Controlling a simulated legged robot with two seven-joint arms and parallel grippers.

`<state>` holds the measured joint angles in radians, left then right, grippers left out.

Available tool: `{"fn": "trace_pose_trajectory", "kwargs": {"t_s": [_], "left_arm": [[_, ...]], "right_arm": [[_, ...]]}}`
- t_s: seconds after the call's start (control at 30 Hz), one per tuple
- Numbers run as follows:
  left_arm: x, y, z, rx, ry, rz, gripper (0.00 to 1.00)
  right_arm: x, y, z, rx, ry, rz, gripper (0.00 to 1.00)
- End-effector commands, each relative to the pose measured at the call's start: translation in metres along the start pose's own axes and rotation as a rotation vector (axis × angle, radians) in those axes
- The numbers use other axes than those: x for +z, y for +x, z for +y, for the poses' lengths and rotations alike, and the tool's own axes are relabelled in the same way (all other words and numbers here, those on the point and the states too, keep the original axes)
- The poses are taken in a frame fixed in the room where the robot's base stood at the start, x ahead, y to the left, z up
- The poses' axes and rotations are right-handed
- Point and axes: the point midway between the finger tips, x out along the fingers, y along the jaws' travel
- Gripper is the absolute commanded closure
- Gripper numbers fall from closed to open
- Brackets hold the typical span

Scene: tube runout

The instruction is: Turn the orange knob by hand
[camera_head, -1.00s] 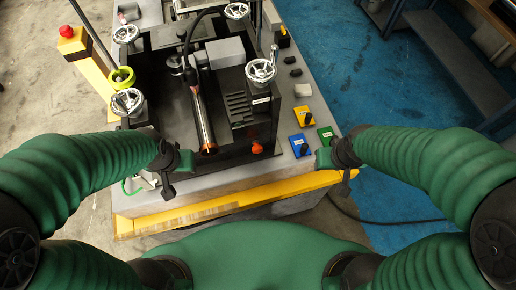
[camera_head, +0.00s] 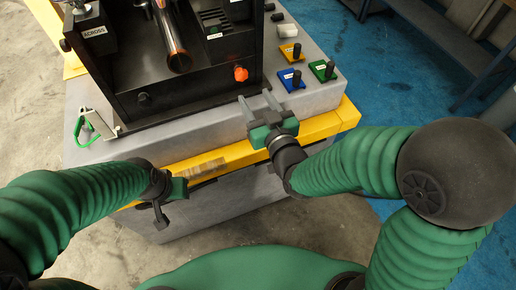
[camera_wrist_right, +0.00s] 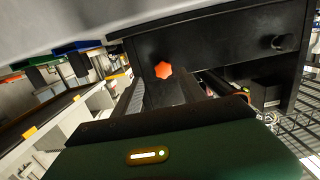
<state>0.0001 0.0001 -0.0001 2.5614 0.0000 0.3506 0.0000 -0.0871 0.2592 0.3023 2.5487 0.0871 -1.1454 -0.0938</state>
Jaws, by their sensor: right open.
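The orange knob (camera_head: 240,74) sits on the front face of the black machine box, near its right end. In the right wrist view the orange knob (camera_wrist_right: 164,70) is star-shaped and shows just beyond the fingers. My right gripper (camera_head: 258,101) is open and empty, with its fingers pointing at the box face, a little below and right of the knob and apart from it. My left gripper (camera_head: 168,199) is in front of the yellow edge, away from the knob; its fingers are not clear enough to tell open from shut.
A black knob (camera_head: 144,98) is on the same box face at left. Blue (camera_head: 293,81), green (camera_head: 324,71) and yellow (camera_head: 291,53) switch plates lie right of the box. A copper tube (camera_head: 177,45) lies inside. A yellow edge (camera_head: 325,124) borders the grey bench.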

Motion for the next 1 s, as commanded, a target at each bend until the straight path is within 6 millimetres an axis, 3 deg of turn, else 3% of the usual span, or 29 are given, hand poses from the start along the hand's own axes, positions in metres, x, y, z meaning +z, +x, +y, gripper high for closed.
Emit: {"fn": "trace_pose_trajectory", "kwargs": {"t_s": [0.03,0.07,0.27,0.87,1.0], "left_arm": [[0.003,0.017,0.000,0.000,0.000,0.002,0.64],[0.003,0.018,0.000,0.000,0.000,0.002,0.64],[0.002,0.012,0.000,0.000,0.000,0.003,0.64],[0.001,0.005,0.000,0.000,0.000,0.002,0.64],[0.001,0.007,0.000,0.000,0.000,0.002,0.64]], "right_arm": [[0.009,0.002,-0.004,-0.006,0.002,0.042,0.51],[0.006,0.001,-0.006,-0.008,0.003,0.062,0.51],[-0.006,0.007,-0.007,-0.009,0.004,0.090,0.51],[-0.012,0.077,-0.008,-0.008,0.004,0.088,0.51],[-0.012,0.078,-0.008,-0.009,0.003,0.089,0.51]]}}
